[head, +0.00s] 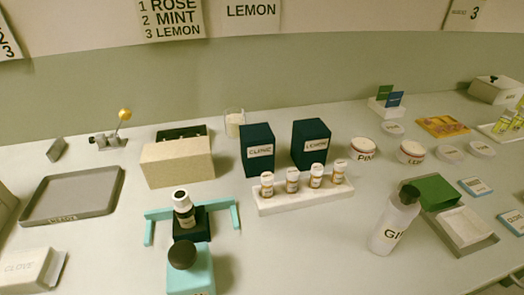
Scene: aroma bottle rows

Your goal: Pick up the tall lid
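No thing in the head view is marked as the tall lid, and I cannot tell for sure which one it is. A white bottle (393,222) with a dark cap (409,194) stands at the right front. A small white-capped bottle (183,212) stands on a dark block between teal bars. A teal object with a dark round top (182,255) is at the bottom edge. My gripper is not in view.
A white rack (300,199) holds several small bottles. Round white jars (411,153) and flat white discs (450,154) are at right.

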